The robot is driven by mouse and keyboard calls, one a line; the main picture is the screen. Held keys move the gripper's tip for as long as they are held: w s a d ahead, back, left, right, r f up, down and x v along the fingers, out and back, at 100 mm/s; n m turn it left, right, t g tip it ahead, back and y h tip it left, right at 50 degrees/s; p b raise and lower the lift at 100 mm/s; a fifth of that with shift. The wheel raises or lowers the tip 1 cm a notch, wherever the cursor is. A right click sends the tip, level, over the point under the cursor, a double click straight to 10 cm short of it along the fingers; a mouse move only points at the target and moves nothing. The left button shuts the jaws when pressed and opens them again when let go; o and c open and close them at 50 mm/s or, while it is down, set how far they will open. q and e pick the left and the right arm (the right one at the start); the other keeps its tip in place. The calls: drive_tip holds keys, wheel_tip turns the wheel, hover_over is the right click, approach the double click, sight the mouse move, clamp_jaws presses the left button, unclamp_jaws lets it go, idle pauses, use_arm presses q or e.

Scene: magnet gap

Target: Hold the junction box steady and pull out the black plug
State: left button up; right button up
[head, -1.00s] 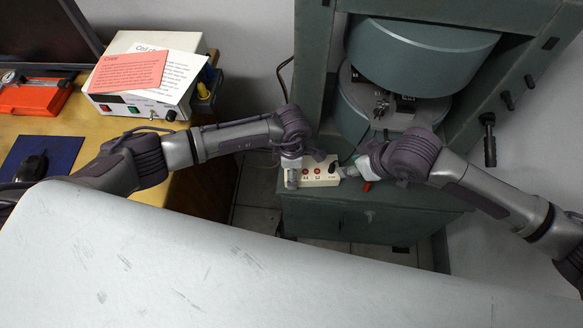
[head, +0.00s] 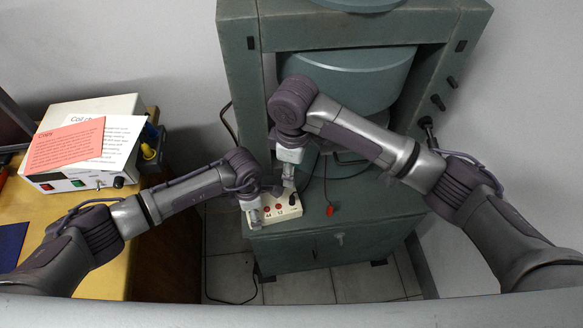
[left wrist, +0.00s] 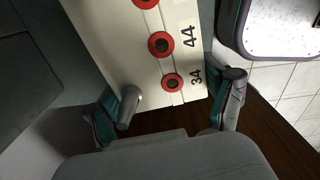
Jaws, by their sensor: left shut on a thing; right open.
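The cream junction box (head: 283,214) sits on the grey-green cabinet ledge, with red-ringed sockets and printed numbers on top. My left gripper (head: 253,213) is shut on the box's left end. In the left wrist view the box (left wrist: 120,45) lies between the fingers of the left gripper (left wrist: 180,100), near the numbers 44 and 34. The black plug (head: 292,199) is a small dark shape at the box's right end; how deep it sits is unclear. My right gripper (head: 289,176) is open, pointing down just above that end, apart from the plug as far as I can tell.
A red plug (head: 330,210) on a dark cable lies on the ledge right of the box. The big grey-green machine frame (head: 240,80) stands behind. A wooden desk (head: 110,245) with a white instrument (head: 92,185) is at the left. Tiled floor shows below.

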sight(292, 197)
wheel_tip(292, 197, down, 12)
drive_tip(key=shift+r, duration=0.1)
idle(0.4)
clamp_jaws()
drive_tip(key=c, duration=0.7)
unclamp_jaws()
clamp_jaws()
drive_tip(key=shift+r, duration=1.1)
drive_tip(key=shift+r, duration=2.7)
